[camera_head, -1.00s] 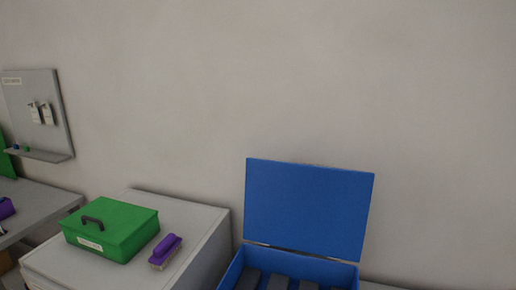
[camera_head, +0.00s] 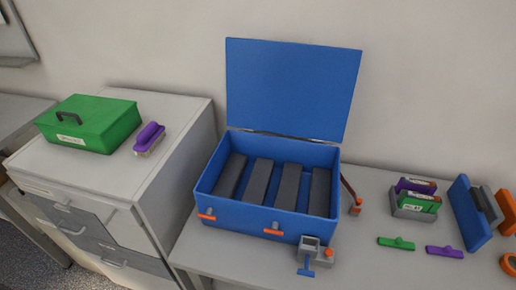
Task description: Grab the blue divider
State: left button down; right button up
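A blue upright panel (camera_head: 466,218) stands on the table at the right, with a dark grey piece against its right side; it looks like the blue divider, though its full shape is partly hidden. An orange upright piece (camera_head: 506,211) stands just right of it, cut by the picture edge. Neither of my grippers is in view, and nothing touches the blue panel from my side.
A blue box (camera_head: 258,218) with raised lid (camera_head: 292,88) holds several dark bars. A small clamp-like device (camera_head: 314,250) stands in front. Green (camera_head: 396,243) and purple (camera_head: 444,252) pieces lie before a grey holder (camera_head: 412,210). A green case (camera_head: 90,124) and purple brush (camera_head: 149,137) sit on the left cabinet.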

aim_at(469, 206)
jog(key=z, duration=1.8)
jog(key=u, duration=0.45)
jog(key=i+l, duration=0.05)
